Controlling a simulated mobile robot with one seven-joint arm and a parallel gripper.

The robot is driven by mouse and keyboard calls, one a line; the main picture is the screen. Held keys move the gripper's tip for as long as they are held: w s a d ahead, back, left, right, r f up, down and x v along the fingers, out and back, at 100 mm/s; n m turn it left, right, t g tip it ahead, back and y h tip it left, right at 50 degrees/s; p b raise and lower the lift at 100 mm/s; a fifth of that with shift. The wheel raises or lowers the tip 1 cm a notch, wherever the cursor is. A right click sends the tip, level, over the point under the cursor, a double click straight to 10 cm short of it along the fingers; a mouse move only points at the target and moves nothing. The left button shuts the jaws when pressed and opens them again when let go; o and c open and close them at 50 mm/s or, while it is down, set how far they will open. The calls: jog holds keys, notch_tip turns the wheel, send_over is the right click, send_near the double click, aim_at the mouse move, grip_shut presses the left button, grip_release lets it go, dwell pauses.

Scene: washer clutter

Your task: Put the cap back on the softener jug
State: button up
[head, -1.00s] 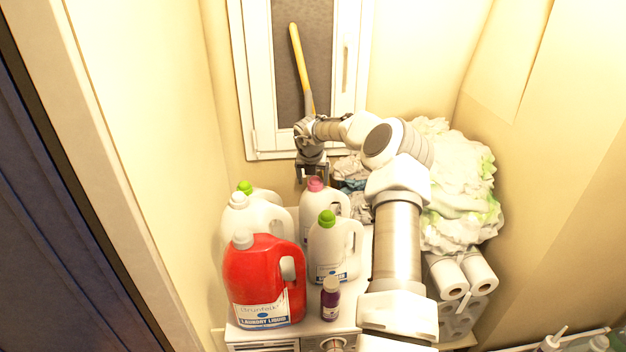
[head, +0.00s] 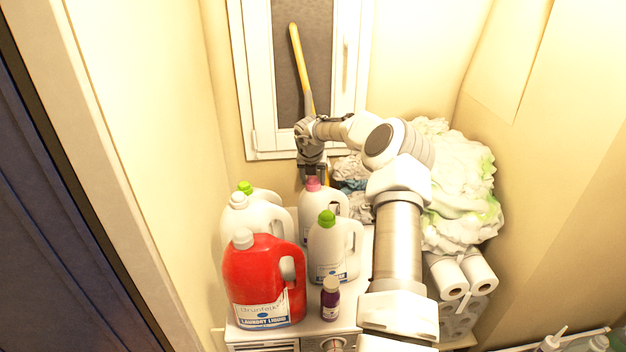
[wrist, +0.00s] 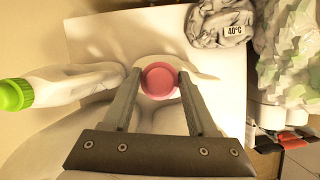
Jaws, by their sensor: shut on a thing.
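The pink cap (wrist: 159,80) is between my gripper's two fingertips in the wrist view, directly over the top of a white jug. It also shows in the head view (head: 313,184), at the top of the white jug (head: 311,208) in the back row. My gripper (head: 312,172) points down over that jug and is shut on the cap. In the wrist view, my gripper (wrist: 158,84) has a fingertip on each side of the cap. The jug's neck is hidden under the cap, so I cannot tell how it is seated.
A white jug with a green cap (head: 328,248), a red detergent jug (head: 257,285) and a small purple bottle (head: 331,300) stand in front. Other white jugs (head: 262,215) stand at the left. A cloth heap (head: 458,190) lies at the right.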

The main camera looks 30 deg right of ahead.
jog(key=shift+a+f, duration=0.1)
jog(key=shift+a, duration=0.05)
jog(key=m+g, duration=0.1)
jog(key=m, duration=0.1)
jog(key=m+h, duration=0.1)
jog(key=m, duration=0.2)
jog(key=shift+m+g, duration=0.3)
jog(key=shift+g, duration=0.1)
jog(key=m+g, duration=0.1)
jog(key=m, duration=0.3)
jog(key=shift+m+g+h, duration=0.3)
jog(key=shift+m+g, duration=0.1)
jog(key=o, duration=1.5)
jog(key=shift+c, duration=0.2)
jog(key=shift+c, duration=0.3)
jog(key=shift+c, duration=0.5)
